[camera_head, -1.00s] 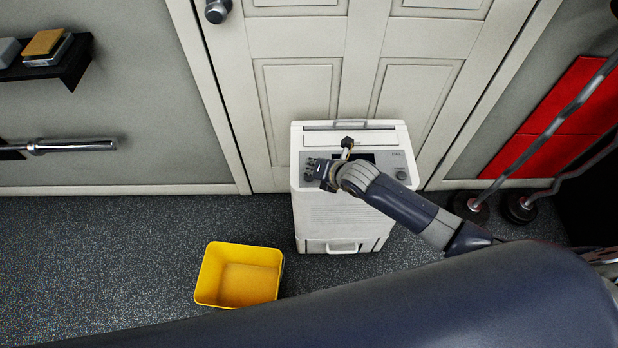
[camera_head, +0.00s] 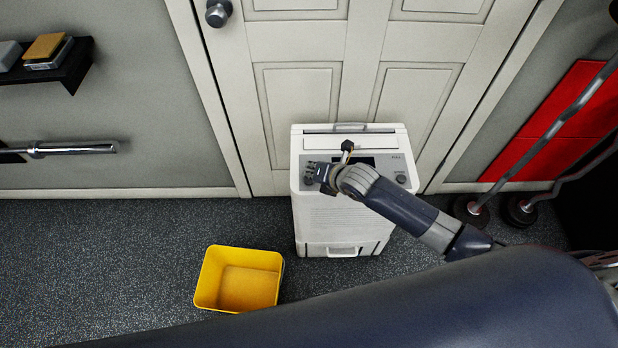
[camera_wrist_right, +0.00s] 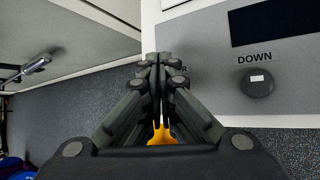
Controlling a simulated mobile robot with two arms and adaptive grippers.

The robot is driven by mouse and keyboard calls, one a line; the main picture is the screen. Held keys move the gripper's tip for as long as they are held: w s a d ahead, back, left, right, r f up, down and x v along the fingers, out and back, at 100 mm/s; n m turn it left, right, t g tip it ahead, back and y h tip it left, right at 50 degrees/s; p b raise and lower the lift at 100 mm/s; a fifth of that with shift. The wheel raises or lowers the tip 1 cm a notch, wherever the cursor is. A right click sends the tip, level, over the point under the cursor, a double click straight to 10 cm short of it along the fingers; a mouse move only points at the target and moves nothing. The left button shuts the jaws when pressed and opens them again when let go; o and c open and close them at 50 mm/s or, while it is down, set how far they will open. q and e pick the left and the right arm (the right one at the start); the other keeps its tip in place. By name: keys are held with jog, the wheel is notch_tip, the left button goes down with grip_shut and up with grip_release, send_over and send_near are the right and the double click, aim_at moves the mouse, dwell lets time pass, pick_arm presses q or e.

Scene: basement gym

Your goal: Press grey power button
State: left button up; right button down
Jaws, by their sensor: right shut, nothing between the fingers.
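The white appliance (camera_head: 345,220) stands upright against the door, with a grey control panel (camera_head: 385,163) on its sloped top. My right gripper (camera_head: 312,174) is shut and empty at the left part of this panel. In the right wrist view the closed fingertips (camera_wrist_right: 162,62) cover part of the panel beside a label of which only an end letter "R" shows. Any button under them is hidden, and I cannot tell whether they touch it. A round grey button marked DOWN (camera_wrist_right: 257,84) and a dark display (camera_wrist_right: 275,24) lie to their right. My left gripper is not in view.
A yellow bin (camera_head: 240,280) stands on the dark floor in front and left of the appliance. A round knob (camera_head: 402,178) is at the panel's right end. Red panels (camera_head: 560,130) and metal bars are at the right; a wall shelf (camera_head: 70,68) is at the left.

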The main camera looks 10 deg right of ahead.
jog(key=shift+f, duration=0.15)
jog(key=shift+f, duration=0.3)
dwell(0.5)
jog(key=shift+r+p, duration=0.45)
notch_tip(320, 180, up, 6)
jog(key=p, duration=0.6)
jog(key=c, duration=2.4)
grip_release()
